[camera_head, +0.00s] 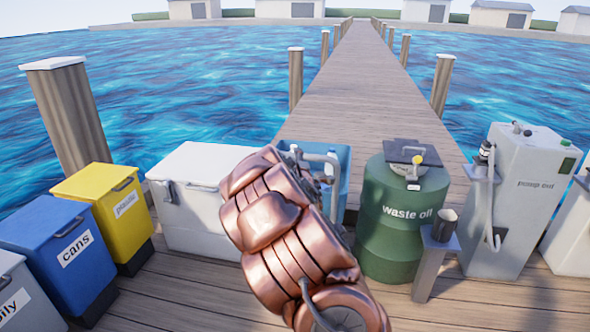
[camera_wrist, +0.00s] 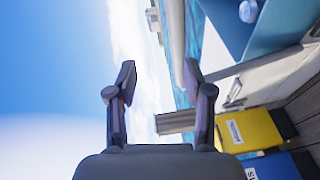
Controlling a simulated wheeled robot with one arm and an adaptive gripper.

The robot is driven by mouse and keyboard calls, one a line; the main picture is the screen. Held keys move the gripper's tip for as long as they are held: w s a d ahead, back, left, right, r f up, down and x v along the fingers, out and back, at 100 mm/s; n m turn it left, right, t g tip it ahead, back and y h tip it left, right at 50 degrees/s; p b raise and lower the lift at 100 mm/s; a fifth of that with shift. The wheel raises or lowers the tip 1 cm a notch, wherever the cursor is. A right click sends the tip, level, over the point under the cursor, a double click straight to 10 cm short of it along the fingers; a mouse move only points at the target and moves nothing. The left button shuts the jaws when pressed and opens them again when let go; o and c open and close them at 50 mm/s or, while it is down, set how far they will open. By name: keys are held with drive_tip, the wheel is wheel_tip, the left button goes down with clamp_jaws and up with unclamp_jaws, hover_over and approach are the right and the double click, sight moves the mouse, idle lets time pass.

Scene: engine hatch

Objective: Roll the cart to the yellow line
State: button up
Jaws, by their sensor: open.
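In the head view my copper arm hides most of the gripper. I see no yellow line in either view. Nothing shows clearly as a cart. A blue open-topped box or bin (camera_head: 341,185) stands behind my arm at the head of the pier, partly hidden; I cannot tell if it has wheels. A blue surface (camera_wrist: 232,22) also shows at the upper right of the wrist view, apart from my fingers.
A white chest (camera_head: 190,215), yellow bin (camera_head: 112,205) and blue cans bin (camera_head: 65,255) stand left. A green waste oil drum (camera_head: 400,225), a small post (camera_head: 432,265) with a dark mug, and a grey pump-out station (camera_head: 525,190) stand right. A plank pier (camera_head: 365,90) runs away over water.

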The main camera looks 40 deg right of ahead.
wheel_tip(320, 180, down, 5)
drive_tip(key=w+d+n+t+b, duration=0.1)
drive_tip(key=d+n+t+b, duration=0.2)
drive_tip(key=n+t, duration=0.1)
drive_tip(key=shift+a+x, duration=0.15)
drive_tip(key=shift+x, duration=1.8)
drive_tip(key=shift+a+x, duration=0.1)
drive_tip(key=shift+x, duration=1.85)
drive_tip(key=shift+w, duration=0.25)
drive_tip(key=shift+c, duration=0.4)
drive_tip(key=shift+f, duration=0.1)
clamp_jaws()
